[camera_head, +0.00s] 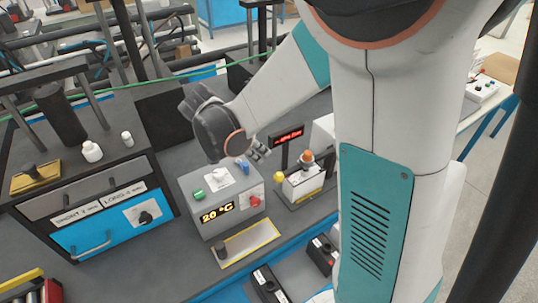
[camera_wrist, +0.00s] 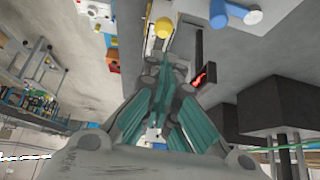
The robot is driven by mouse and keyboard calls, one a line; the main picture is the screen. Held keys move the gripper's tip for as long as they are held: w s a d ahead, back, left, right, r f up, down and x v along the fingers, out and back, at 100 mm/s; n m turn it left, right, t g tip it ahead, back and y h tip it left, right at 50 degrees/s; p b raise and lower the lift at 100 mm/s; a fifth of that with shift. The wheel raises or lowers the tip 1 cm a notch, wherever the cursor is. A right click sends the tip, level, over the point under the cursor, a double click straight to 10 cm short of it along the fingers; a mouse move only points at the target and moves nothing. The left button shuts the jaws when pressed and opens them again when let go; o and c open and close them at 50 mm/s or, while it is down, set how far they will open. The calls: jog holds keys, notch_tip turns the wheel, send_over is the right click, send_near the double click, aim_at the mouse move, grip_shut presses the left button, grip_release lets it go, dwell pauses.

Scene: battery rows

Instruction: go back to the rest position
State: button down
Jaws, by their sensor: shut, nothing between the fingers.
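My gripper (camera_head: 260,152) shows in the head view just past the dark wrist joint, above the bench between the grey control box and the small red-display station. In the wrist view its fingers (camera_wrist: 170,65) come together at the tips, with nothing held between them. The grey control box (camera_head: 226,216) has a 20 °C display, a green button, a red knob and a blue part on top. My arm covers much of the centre and right of the head view. Whether the gripper touches anything below is hard to tell.
A drawer cabinet (camera_head: 108,218) labelled short and long stands left, with white bottles (camera_head: 92,151) on top. The station (camera_head: 303,184) with yellow and orange knobs stands right of the control box. A yellow-edged plate (camera_head: 246,244) lies in front. Posts and rails fill the back left.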

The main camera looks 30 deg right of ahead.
jog(key=shift+a+r, duration=0.4)
jog(key=shift+r, duration=0.05)
